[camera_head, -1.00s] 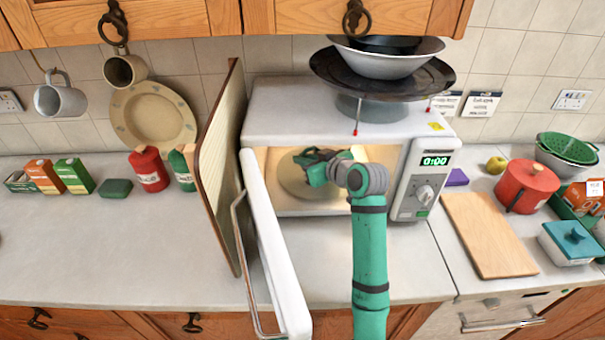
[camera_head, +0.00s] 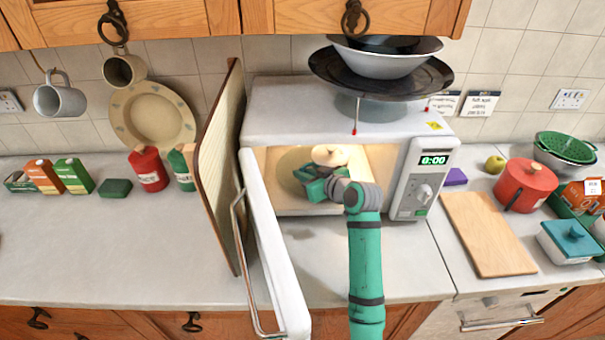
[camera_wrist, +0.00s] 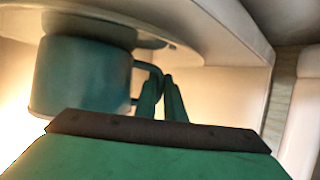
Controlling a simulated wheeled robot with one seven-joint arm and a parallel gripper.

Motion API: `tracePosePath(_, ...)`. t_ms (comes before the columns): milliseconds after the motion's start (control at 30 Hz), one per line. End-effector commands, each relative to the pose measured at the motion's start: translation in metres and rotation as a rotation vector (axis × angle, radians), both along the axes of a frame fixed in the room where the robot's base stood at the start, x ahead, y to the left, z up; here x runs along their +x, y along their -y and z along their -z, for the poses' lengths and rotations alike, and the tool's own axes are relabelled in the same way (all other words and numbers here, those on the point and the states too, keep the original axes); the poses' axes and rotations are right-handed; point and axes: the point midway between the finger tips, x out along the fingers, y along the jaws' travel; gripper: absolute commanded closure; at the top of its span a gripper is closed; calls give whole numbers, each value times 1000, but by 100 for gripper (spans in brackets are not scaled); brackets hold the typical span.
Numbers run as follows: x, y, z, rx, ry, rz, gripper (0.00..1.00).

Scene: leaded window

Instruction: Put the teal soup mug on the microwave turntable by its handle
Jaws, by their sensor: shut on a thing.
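The teal soup mug (camera_wrist: 82,78) fills the left of the wrist view, which looks upside down, with its handle (camera_wrist: 150,70) toward my gripper. My gripper (camera_wrist: 166,82) is shut on that handle. The pale round turntable (camera_wrist: 195,52) shows just above the mug in that picture, with a dark teal reflection or shadow on it. I cannot tell whether mug and turntable touch. In the head view my gripper (camera_head: 312,184) is inside the open microwave, over the front of the turntable (camera_head: 288,162). My gripper and wrist mostly hide the mug there.
The microwave door (camera_head: 272,250) stands open at the left, beside an upright board (camera_head: 212,170). The control panel (camera_head: 424,180) is close to the right of my arm. A dark tray with bowls (camera_head: 385,88) sits on top. A pale rounded shape (camera_head: 330,155) behind my gripper is unclear.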

Motion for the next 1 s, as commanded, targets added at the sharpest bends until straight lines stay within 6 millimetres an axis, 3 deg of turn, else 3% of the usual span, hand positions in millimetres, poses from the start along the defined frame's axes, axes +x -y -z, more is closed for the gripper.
tracePosePath(33, 0, 0, 1, 0, 0, 0, 89)
tracePosePath(100, 0, -1, 1, 0, 0, -1, 72)
tracePosePath(533, -4, 0, -4, 2, 0, -3, 72)
tracePosePath(1000, -70, 41, -37, 1, 1, -5, 72)
